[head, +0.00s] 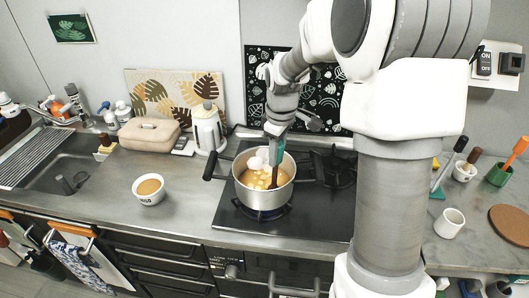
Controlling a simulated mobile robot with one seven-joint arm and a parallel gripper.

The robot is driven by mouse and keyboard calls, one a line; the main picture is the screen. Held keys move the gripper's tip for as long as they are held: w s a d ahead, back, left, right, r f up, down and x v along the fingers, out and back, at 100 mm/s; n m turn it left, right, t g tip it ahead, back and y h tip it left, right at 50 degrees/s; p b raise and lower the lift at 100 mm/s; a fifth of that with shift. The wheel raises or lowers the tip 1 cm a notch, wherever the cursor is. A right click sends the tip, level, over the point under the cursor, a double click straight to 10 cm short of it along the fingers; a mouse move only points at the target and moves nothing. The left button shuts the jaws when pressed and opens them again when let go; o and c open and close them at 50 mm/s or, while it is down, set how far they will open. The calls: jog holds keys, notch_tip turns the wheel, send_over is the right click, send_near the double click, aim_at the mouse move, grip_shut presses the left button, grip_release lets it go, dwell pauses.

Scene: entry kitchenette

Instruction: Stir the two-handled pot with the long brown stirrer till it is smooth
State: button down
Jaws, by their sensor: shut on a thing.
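The two-handled pot (252,199) is silver and stands on the front burner of the stove. It holds an orange-yellow liquid with paler lumps and a few white rounded pieces. One black handle shows at its left; the other is hard to make out. My gripper (277,145) is above the pot, pointing down, shut on the long brown stirrer (274,179). Only a short dark brown length of the stirrer shows inside the pot. Its lower end is hidden in the liquid, and the fingers are too small to see clearly.
A bowl of tan food (149,191) sits left of the stove (310,223). A white kettle-like container (208,132) and a beige case (149,136) stand behind. The sink (75,158) is far left. A white mug (449,224) stands right. My arm hides part of the counter.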

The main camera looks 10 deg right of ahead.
jog(key=shift+w+d+p, duration=0.5)
jog(key=shift+w+d, duration=0.65)
jog(key=shift+w, duration=0.1)
jog(key=w+a+p, duration=0.1)
jog(key=w+a, duration=0.4)
jog(key=shift+w+a, duration=0.15)
notch_tip(320, 180, up, 13)
jog(key=p, duration=0.8)
jog(key=shift+p, duration=0.3)
jog(key=shift+f, duration=0.15)
